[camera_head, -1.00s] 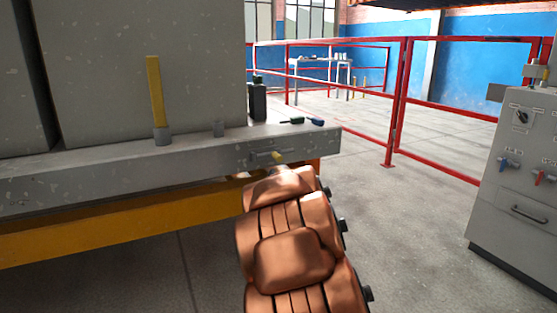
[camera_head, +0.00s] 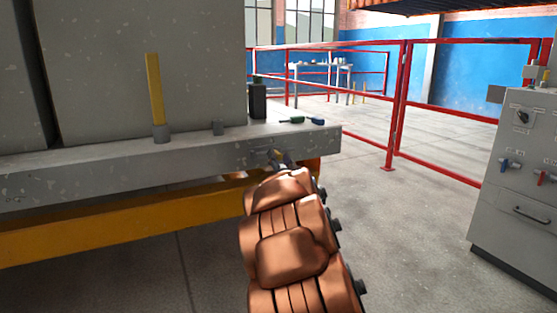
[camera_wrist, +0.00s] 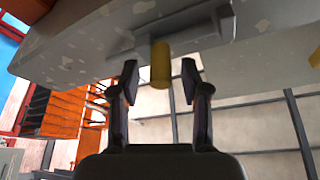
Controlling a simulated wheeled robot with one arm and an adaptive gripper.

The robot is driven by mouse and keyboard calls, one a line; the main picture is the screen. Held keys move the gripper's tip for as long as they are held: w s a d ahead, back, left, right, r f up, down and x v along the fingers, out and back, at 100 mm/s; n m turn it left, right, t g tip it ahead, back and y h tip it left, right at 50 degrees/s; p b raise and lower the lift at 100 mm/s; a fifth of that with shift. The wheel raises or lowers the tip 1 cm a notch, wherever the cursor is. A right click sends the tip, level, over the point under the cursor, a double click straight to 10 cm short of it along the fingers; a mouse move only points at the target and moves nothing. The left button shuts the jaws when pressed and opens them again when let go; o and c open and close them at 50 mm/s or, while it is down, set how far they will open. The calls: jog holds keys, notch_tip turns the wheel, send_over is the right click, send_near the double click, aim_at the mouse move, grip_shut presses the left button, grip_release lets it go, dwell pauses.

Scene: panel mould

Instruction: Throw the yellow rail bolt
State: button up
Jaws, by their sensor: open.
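The yellow rail bolt knob (camera_wrist: 160,65) shows in the wrist view as a short yellow cylinder below a grey bracket (camera_wrist: 185,32) on the rail's face. My gripper (camera_wrist: 160,82) is open, with one finger on each side of the knob. I see a gap between each finger and the knob. In the head view my gripper (camera_head: 278,160) is at the right end of the grey rail (camera_head: 100,172), over the bolt's place. The bolt's knob is hidden or too small to tell there.
A yellow upright handle (camera_head: 155,90) stands on the rail at left. A red fence (camera_head: 400,100) and a grey control cabinet (camera_head: 515,185) stand at right, with open floor between.

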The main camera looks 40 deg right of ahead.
jog(key=shift+w+d+r, duration=0.2)
jog(key=shift+w+r, duration=0.05)
jog(key=shift+w, duration=0.25)
grip_shut()
dwell(0.5)
